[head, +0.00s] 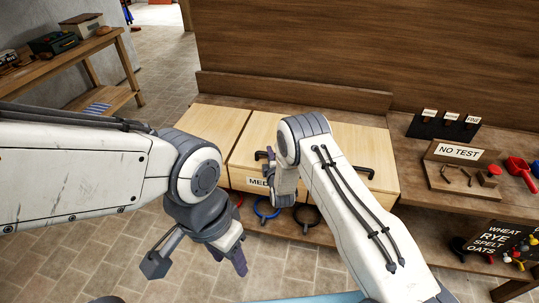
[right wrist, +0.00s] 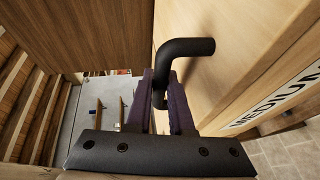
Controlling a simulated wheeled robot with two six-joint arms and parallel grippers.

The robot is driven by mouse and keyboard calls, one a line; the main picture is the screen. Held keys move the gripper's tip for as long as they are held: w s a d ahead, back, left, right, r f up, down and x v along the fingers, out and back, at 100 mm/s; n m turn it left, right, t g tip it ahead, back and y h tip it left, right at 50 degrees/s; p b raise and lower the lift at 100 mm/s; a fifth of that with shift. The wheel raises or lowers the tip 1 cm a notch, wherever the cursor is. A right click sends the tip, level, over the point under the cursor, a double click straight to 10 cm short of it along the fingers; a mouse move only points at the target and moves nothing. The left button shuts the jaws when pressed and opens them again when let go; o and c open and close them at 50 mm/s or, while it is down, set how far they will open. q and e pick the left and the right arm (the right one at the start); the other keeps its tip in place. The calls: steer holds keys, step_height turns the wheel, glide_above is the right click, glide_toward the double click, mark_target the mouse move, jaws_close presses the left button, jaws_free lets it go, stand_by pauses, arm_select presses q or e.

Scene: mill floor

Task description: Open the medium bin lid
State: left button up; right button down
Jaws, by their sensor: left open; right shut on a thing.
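The medium bin's pale wooden lid (head: 340,143) lies flat in the counter, with a partly covered "MEDIUM" label (head: 257,183) on its front; the label (right wrist: 283,103) also shows in the right wrist view. My left gripper (head: 200,264) is open and empty, in front of the counter, over the floor.
Another pale lid (head: 208,128) lies to the left. At right are a "NO TEST" board (head: 457,153), a red scoop (head: 521,172) and a grain sign (head: 497,243). A wooden shelf table (head: 75,55) stands far left.

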steer(key=shift+r, duration=0.1)
stand_by(0.7)
steer(key=w+d+r+g+p, duration=0.1)
steer(key=w+r, duration=0.3)
steer(key=r, duration=0.5)
steer(key=w+d+r+m+g+p, duration=0.1)
steer(key=w+r+g+p, duration=0.2)
steer(key=r, duration=0.6)
steer(key=shift+w+d+p, duration=0.35)
steer(key=shift+w+p, duration=0.4)
steer(key=c, duration=0.8)
jaws_free()
